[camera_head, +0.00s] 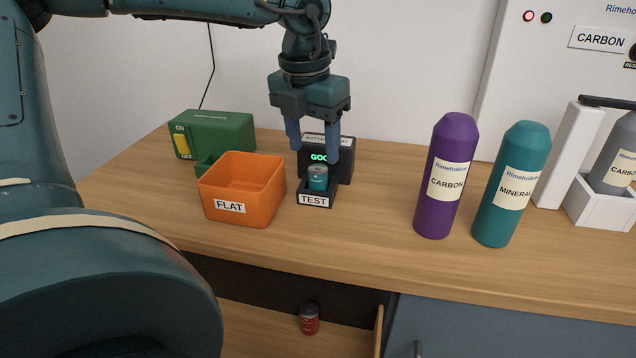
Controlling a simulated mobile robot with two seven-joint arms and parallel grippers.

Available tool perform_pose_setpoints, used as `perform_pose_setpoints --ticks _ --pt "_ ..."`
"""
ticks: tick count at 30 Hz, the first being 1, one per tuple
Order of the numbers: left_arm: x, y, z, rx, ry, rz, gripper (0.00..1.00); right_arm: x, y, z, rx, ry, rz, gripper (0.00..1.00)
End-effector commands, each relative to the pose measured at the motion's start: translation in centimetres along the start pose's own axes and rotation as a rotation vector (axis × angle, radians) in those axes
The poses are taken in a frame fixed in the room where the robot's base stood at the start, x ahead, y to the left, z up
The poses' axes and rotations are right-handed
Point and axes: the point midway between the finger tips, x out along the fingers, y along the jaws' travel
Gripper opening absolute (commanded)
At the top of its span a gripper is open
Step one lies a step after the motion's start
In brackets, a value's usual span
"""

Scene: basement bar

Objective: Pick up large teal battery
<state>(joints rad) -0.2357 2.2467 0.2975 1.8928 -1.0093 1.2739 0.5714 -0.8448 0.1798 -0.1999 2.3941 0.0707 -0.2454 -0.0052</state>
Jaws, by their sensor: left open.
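The teal battery (318,178) stands upright in the small dark cradle marked TEST (314,200), in front of the black battery tester (345,160), whose display reads green letters, partly hidden. My left gripper (313,152) points down over the battery with its two blue fingers apart. The fingertips are near the height of the battery's top, one on each side of it in the picture. I cannot tell whether they touch it. My right gripper is not in view.
An orange bin marked FLAT (242,188) stands left of the tester, with a green box (212,135) behind it. Purple (447,175) and teal (511,185) bottles stand to the right. A red battery (309,318) stands in the open drawer below. The counter front is clear.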

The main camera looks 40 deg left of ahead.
Motion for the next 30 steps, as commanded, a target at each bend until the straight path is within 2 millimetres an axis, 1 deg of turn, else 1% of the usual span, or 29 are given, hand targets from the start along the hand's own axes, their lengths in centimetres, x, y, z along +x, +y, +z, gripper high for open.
perform_pose_setpoints --ticks 2,6,10,13,20,30 --pt "0.8 -0.1 -0.1 0.001 0.003 -0.001 0.55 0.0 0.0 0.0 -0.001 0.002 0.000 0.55" --pt "3.0 -0.4 -0.1 0.002 0.005 -0.001 0.55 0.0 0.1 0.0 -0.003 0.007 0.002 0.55" --pt "4.6 -0.4 -0.1 0.001 0.003 -0.001 0.55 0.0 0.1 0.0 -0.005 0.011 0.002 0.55" --pt "5.1 -0.4 0.0 0.001 0.001 -0.001 0.55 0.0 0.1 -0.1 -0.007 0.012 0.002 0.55" --pt "5.2 -0.4 0.0 0.001 0.000 -0.001 0.54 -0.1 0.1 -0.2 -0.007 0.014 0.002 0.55" --pt "5.1 -0.4 0.0 0.001 0.000 0.000 0.27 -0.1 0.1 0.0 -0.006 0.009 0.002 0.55"
